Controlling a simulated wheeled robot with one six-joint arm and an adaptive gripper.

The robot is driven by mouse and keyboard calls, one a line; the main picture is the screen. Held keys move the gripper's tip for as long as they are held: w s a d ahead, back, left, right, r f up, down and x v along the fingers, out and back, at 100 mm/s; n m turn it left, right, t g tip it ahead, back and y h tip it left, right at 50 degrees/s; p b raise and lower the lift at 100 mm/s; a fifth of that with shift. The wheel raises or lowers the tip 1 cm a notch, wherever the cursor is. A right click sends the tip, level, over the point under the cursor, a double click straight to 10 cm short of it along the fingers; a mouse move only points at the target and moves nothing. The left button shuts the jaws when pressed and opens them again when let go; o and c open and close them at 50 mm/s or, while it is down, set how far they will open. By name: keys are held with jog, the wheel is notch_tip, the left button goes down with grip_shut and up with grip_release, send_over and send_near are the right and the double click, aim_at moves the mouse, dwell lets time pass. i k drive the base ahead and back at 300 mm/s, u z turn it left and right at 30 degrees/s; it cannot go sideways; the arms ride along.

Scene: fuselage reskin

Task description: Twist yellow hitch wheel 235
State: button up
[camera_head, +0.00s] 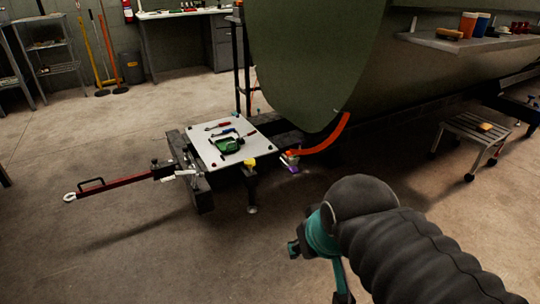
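A small yellow knob (249,163), which looks like the hitch wheel, sits at the near right corner of a white platform, on top of a dark upright post (251,190). It is small and its markings are unreadable. My arm (395,240), in a black ribbed sleeve with teal joints, reaches in from the lower right. Its end is apart from the knob, to the right and nearer the camera. The fingers are not clear, so I cannot tell whether my gripper is open or shut.
The white platform (205,148) holds hand tools and a green clamp-like tool (230,144). A red tow bar (115,186) extends left. An orange curved piece (330,138) and the large green fuselage (310,60) are behind. A step stool (475,133) stands right. Front-left floor is clear.

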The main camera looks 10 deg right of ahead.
aim_at(248, 163)
jog(key=u, duration=0.1)
jog(key=i, duration=0.85)
jog(key=u, duration=0.35)
